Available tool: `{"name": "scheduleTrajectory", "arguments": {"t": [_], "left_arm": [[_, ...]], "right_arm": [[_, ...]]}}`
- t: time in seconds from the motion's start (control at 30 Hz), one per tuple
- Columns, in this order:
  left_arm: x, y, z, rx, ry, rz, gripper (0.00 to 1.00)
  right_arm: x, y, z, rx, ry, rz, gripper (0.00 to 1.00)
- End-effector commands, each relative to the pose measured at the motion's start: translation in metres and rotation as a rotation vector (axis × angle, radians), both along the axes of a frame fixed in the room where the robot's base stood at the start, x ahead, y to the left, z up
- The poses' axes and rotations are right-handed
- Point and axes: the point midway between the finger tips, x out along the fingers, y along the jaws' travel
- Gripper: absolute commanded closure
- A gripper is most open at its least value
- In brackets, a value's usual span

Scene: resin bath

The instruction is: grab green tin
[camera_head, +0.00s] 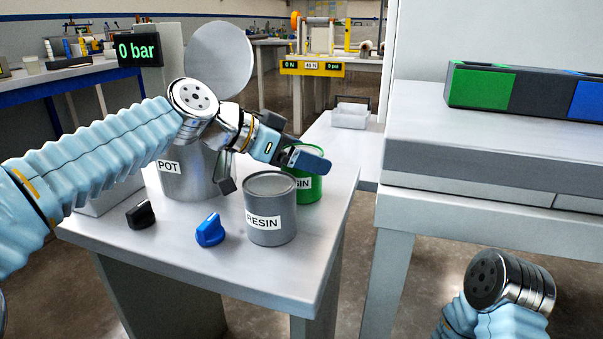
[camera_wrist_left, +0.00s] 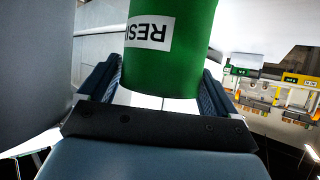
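The green tin (camera_head: 308,186) stands at the right side of the small table, partly behind the grey RESIN tin (camera_head: 270,212). In the head view my left gripper (camera_head: 312,160) reaches over it from the left, one blue finger across its upper part. In the left wrist view the green tin (camera_wrist_left: 165,60), with its white label, fills the space between the two fingers of my left gripper (camera_wrist_left: 162,88). The fingers lie close along both sides; whether they press on it I cannot tell. My right arm shows at lower right; its gripper is out of view.
A grey pot (camera_head: 188,180) labelled POT, its round lid (camera_head: 219,58) raised, stands left of the tins. A blue knob (camera_head: 210,231) and black knob (camera_head: 141,215) are in front. The bench (camera_head: 490,150) at right carries a green-and-blue box (camera_head: 530,92).

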Motion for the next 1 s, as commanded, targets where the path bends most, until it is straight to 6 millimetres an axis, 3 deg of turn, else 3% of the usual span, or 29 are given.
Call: {"name": "scheduleTrajectory", "arguments": {"t": [0.03,0.33,0.6,0.77,0.87,1.0], "left_arm": [[0.000,0.000,0.000,0.000,0.000,0.000,0.17],[0.000,0.000,0.000,0.000,0.000,0.000,0.62],[0.000,0.000,0.003,-0.001,-0.002,0.000,0.62],[0.000,0.000,0.017,-0.001,-0.004,-0.002,0.62],[0.000,-0.001,0.035,-0.002,-0.005,-0.002,0.62],[0.000,0.000,0.075,-0.003,-0.006,-0.001,0.62]], "right_arm": [[0.000,0.000,0.000,0.000,0.000,0.000,0.00],[0.000,0.000,0.000,0.000,0.000,0.000,0.00],[0.000,0.000,0.001,0.000,0.000,0.000,0.00],[0.000,0.000,0.007,-0.001,-0.001,0.000,0.00],[0.000,-0.001,0.014,-0.002,-0.002,-0.002,0.00],[0.001,-0.003,0.030,-0.006,-0.005,-0.004,0.00]]}}
